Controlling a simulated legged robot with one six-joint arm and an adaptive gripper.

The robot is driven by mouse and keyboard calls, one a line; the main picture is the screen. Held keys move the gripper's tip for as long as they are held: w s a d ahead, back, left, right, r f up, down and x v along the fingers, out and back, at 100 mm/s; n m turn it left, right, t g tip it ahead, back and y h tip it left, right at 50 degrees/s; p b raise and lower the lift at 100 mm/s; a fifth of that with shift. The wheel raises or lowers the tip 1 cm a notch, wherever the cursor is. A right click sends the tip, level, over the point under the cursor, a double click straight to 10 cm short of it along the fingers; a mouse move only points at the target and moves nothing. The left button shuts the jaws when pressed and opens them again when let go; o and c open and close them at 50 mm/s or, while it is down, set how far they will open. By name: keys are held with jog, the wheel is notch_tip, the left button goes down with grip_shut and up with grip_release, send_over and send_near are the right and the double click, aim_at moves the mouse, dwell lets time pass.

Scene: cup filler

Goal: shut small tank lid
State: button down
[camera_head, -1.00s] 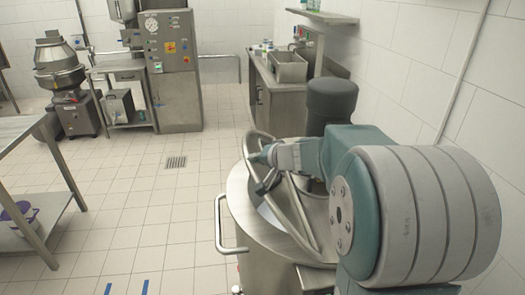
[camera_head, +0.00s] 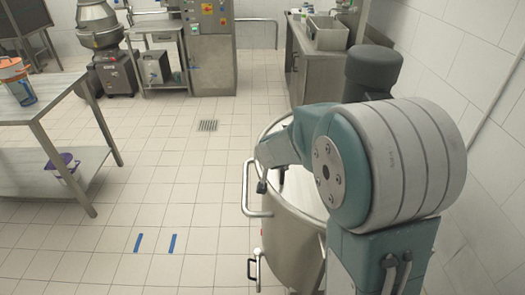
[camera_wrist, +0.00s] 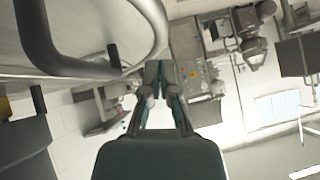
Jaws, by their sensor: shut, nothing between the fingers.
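The small tank (camera_head: 290,245) is a steel drum at the lower centre of the head view, with a bar handle on its left. Its lid shows only as a thin curved rim (camera_head: 272,124) behind my arm. My arm hides most of it, so I cannot tell its exact angle. In the wrist view a large curved metal rim (camera_wrist: 158,28) and a dark bar handle (camera_wrist: 75,66) fill the upper left. My gripper (camera_wrist: 158,72) is shut and empty, close beside that rim; contact cannot be told.
A steel table (camera_head: 50,105) stands at the left, with a container (camera_head: 17,82) on top. A counter with a sink (camera_head: 327,32) runs along the right wall behind the tank. A control cabinet (camera_head: 208,55) stands at the back.

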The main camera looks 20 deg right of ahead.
aim_at(258, 168)
jog(key=shift+a+f, duration=0.1)
jog(key=shift+f, duration=0.4)
jog(key=shift+w+a+f+n+h, duration=0.1)
jog(key=shift+a+f+n+h, duration=0.15)
jog(key=shift+f, duration=0.25)
jog(key=shift+a+f+n+h, duration=0.15)
jog(key=shift+a+f+h, duration=0.2)
jog(key=shift+f, duration=0.15)
jog(key=shift+d+f+g+h, duration=0.1)
jog(key=shift+f+g+h, duration=0.25)
jog(key=shift+f, duration=0.6)
jog(key=shift+f, duration=0.15)
jog(key=v, duration=1.2)
jog(key=shift+a, duration=0.2)
